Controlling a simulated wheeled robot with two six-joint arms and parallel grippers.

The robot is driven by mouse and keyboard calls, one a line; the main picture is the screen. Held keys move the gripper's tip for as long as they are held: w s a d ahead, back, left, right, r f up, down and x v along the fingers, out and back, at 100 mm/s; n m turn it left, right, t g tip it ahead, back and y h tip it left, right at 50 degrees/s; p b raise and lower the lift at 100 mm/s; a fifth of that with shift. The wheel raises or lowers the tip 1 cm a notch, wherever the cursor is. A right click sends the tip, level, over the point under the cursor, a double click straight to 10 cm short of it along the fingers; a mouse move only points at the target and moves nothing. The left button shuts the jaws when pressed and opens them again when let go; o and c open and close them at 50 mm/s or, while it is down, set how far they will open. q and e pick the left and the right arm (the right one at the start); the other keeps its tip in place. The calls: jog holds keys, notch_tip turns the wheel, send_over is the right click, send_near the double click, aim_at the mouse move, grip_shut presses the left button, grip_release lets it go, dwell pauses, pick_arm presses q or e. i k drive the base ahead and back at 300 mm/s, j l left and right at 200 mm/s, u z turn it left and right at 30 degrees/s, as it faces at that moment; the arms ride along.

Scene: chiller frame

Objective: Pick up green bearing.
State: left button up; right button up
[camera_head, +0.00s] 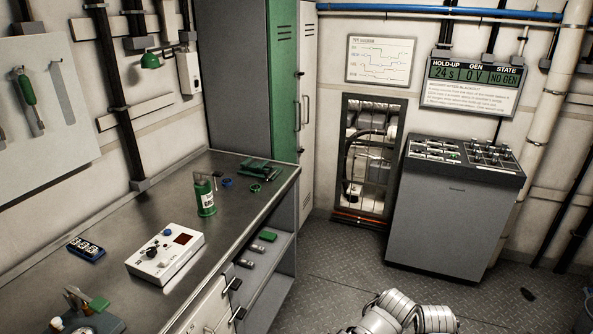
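A small green ring (255,188), which looks like the green bearing, lies on the metal workbench (120,215) near its far right corner. Its exact shape is too small to tell. A blue ring (227,183) lies to its left. A green tool or holder (262,169) lies just behind it. A green can (205,198) with a white label stands to the left and nearer. White arm links of mine show at the bottom edge, right of the bench. Neither gripper is in view.
A white control box (165,255) and a small blue device (87,248) sit on the bench. A shelf below holds a green block (268,236) and other small parts. A grey console (455,220) stands right. The floor (340,265) between bench and console is clear.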

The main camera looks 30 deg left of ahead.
aim_at(254, 188)
jog(key=i+l+u, duration=0.1)
jog(key=i+u, duration=0.2)
jog(key=i, duration=0.3)
jog(key=i+l+u, duration=0.35)
jog(key=i, duration=0.2)
jog(key=i+l+u, duration=0.3)
jog(key=i, duration=0.25)
